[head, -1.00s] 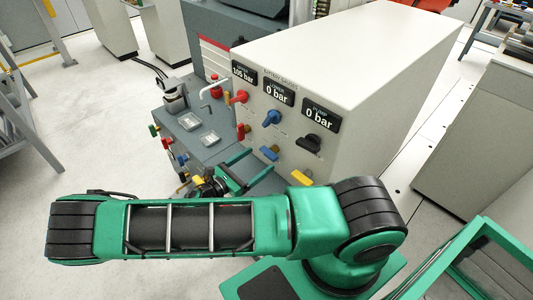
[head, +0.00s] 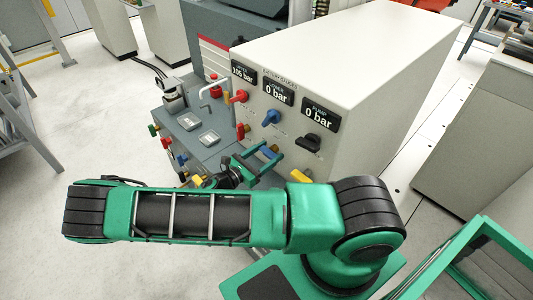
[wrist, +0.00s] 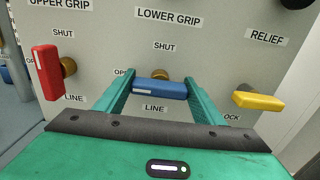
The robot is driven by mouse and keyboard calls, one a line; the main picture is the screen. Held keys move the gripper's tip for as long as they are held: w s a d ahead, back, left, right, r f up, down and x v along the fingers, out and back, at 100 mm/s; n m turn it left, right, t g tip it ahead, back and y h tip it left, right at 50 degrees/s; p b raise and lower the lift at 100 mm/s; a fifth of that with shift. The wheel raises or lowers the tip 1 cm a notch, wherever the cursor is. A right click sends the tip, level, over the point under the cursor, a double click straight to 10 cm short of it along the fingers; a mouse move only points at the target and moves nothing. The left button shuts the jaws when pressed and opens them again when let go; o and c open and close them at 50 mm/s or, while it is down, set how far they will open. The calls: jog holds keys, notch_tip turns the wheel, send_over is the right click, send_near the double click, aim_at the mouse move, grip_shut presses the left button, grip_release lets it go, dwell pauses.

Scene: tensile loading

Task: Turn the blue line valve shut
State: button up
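The blue line valve handle (wrist: 160,88) lies level across its brass stem on the panel, under a SHUT label and above a LINE label, below the LOWER GRIP heading. An OPEN label at its left is partly hidden by a finger. My gripper (wrist: 160,92) is open, one green finger at each end of the handle; I cannot tell whether they touch it. In the head view, my gripper (head: 262,158) is at the front of the panel, around the lower blue handle (head: 268,152).
A red handle (wrist: 46,72) stands left and a yellow handle (wrist: 257,101) right of my gripper. Gauges read 105, 0 and 0 bar. A grey bench (head: 215,145) adjoins the panel.

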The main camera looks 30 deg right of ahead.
jog(key=shift+w+m, duration=0.1)
jog(key=shift+m, duration=0.3)
jog(key=m, duration=0.8)
jog(key=shift+f, duration=0.1)
jog(key=m, duration=0.4)
jog(key=shift+m, duration=0.4)
jog(key=shift+a+f+m, duration=0.1)
jog(key=shift+f+m, duration=0.1)
jog(key=shift+m, duration=1.7)
jog(key=shift+s, duration=0.2)
jog(key=o, duration=1.1)
jog(key=shift+c, duration=0.2)
